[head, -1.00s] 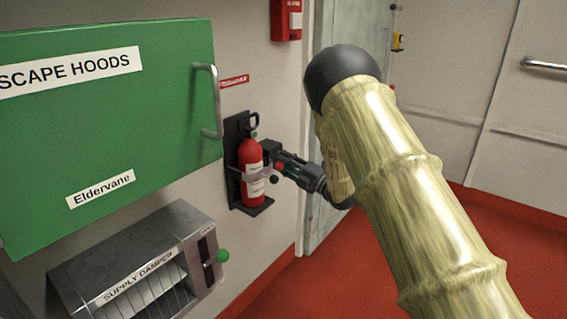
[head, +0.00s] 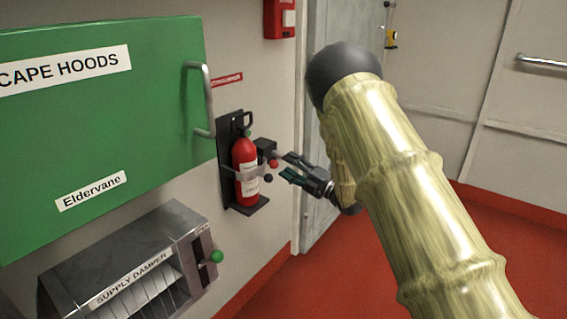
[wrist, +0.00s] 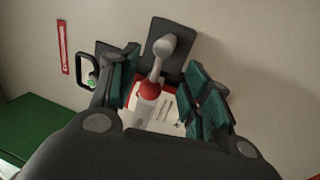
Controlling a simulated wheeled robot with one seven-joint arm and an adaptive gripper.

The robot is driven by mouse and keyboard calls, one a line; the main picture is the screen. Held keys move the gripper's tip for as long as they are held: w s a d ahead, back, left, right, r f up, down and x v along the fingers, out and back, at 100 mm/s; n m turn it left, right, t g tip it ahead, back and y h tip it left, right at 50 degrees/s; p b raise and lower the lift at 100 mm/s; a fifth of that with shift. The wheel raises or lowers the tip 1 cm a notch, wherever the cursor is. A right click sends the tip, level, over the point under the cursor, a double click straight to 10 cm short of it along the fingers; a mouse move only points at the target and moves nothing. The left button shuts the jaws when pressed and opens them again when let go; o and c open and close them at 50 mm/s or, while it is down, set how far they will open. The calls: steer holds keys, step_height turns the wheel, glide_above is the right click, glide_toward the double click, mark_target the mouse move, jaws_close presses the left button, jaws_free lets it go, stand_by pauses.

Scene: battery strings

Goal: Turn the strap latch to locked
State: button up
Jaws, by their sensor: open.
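The strap latch (head: 266,150) is a dark block on the wall, at the right of the red fire extinguisher (head: 246,170). In the wrist view the latch's dark plate (wrist: 173,61) carries a grey lever (wrist: 158,64) ending in a red knob (wrist: 149,89). The red knob also shows in the head view (head: 274,163). My gripper (head: 285,165) is open and empty just right of the knob, with a small gap in the head view. In the wrist view the lever and knob appear between my fingers (wrist: 160,80). A grey strap (head: 247,174) crosses the extinguisher.
A green escape hoods cabinet (head: 100,150) with a grey handle (head: 199,100) is at left. Below it is the supply damper box (head: 178,232) with a green knob (head: 217,256). A grey door (head: 340,40) stands behind my arm. Red floor is clear at right.

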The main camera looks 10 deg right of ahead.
steer(key=v, duration=0.8)
steer(key=shift+w, duration=0.15)
steer(key=s+d+f+m+g+h, duration=0.1)
steer(key=s+f+m+h, duration=0.5)
steer(key=f, duration=0.7)
steer(key=s+f+m+g+h, duration=0.1)
steer(key=s+f+m+h, duration=0.3)
steer(key=s+f+m, duration=0.55)
steer(key=s+a+f+m+g+h, duration=0.25)
steer(key=s+f+m+g, duration=0.5)
steer(key=s+f, duration=1.15)
steer(key=s+a+m+g, duration=0.2)
steer(key=s+m+g, duration=0.3)
steer(key=s, duration=1.5)
step_height(320, 180, up, 25)
steer(key=n+h+p, duration=0.1)
steer(key=p, duration=2.4)
steer(key=shift+d+r+g, duration=0.1)
steer(key=shift+r+g, duration=0.05)
steer(key=shift+g, duration=0.1)
